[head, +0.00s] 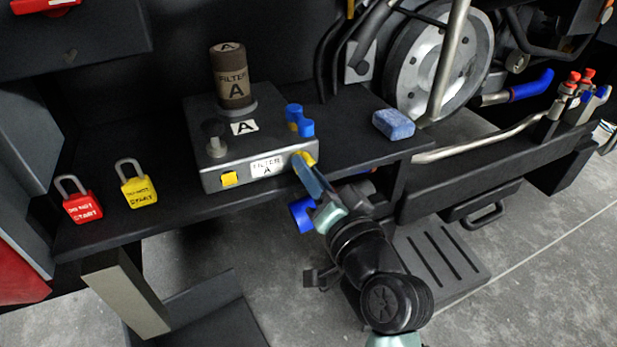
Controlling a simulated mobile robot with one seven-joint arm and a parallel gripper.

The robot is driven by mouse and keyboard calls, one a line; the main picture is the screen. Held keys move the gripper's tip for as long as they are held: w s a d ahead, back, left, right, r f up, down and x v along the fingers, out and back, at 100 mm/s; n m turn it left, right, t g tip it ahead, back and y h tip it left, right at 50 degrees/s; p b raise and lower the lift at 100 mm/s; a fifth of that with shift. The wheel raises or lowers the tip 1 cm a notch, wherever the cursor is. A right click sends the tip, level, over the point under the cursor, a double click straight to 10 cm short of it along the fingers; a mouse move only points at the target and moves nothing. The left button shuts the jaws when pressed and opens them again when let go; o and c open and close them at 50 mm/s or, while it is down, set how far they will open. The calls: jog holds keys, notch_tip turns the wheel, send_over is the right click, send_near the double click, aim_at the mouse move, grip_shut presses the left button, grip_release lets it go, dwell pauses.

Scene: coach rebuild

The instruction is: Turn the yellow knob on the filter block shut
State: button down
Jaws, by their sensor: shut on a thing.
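The filter block (240,178) is a grey box labelled FILTER A, standing on the dark shelf. A brown filter canister (233,85) marked A rises from its top. The yellow knob (308,157) is at the block's right front corner, partly hidden by my gripper. My gripper (303,165) reaches it from the lower right and is shut on it. I cannot tell which way the knob is turned.
Red (83,206) and yellow (138,191) padlock tags sit on the shelf (200,207) at left. A blue sponge (394,124) lies right of the block. A large metal wheel (440,65) and pipes stand behind. A step (440,262) is below right.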

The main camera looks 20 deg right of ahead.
jog(key=shift+f+n+b, duration=0.1)
jog(key=shift+n+b, duration=2.2)
jog(key=shift+n, duration=2.1)
jog(key=c, duration=1.1)
grip_release()
jog(key=s+p, duration=0.2)
jog(key=s, duration=1.1)
jog(key=shift+d, duration=0.25)
